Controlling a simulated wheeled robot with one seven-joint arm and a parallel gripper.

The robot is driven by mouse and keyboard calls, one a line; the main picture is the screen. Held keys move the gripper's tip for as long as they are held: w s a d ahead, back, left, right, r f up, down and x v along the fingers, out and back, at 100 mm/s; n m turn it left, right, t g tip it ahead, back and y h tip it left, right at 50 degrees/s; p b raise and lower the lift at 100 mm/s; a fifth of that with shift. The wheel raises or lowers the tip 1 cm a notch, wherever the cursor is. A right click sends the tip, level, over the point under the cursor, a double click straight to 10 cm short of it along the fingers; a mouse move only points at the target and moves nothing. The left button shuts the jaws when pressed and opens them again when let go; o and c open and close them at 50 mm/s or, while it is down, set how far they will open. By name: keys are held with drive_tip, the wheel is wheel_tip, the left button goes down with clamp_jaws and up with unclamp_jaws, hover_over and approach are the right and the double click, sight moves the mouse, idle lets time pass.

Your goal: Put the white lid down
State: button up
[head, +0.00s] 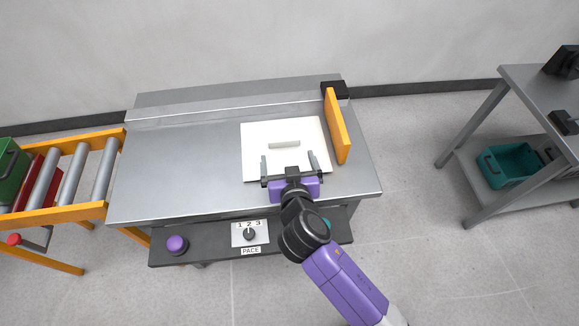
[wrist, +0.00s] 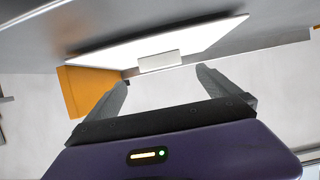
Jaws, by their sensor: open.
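The white lid (head: 256,133) is a flat square plate with a pale bar handle (head: 284,144) in its middle. It appears to lie flat on the grey metal table top (head: 180,160), right of centre. My gripper (head: 288,160) is open and empty, on the near side of the handle. In the wrist view, the lid (wrist: 205,38) and its handle (wrist: 160,62) show just beyond the spread fingertips (wrist: 161,77). The fingers look apart from the handle. What lies under the lid is hidden.
An orange upright plate (head: 337,126) with a black block (head: 335,89) stands close to the lid's right edge. The table's left part is clear. A front panel has a purple button (head: 177,244) and a dial (head: 249,234). A roller conveyor (head: 72,168) is left; a grey shelf (head: 540,100) is right.

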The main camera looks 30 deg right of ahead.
drive_tip(key=shift+v, duration=1.75)
drive_tip(key=s+f+n+y, duration=0.3)
drive_tip(key=s+y, duration=0.1)
drive_tip(key=s, duration=1.2)
drive_tip(key=s+d+r+t, duration=0.2)
drive_tip(key=s+r, duration=1.1)
drive_tip(key=s, duration=0.3)
drive_tip(key=shift+s+d+n, duration=0.2)
drive_tip(key=shift+d+n, duration=0.05)
drive_tip(key=shift+n, duration=0.05)
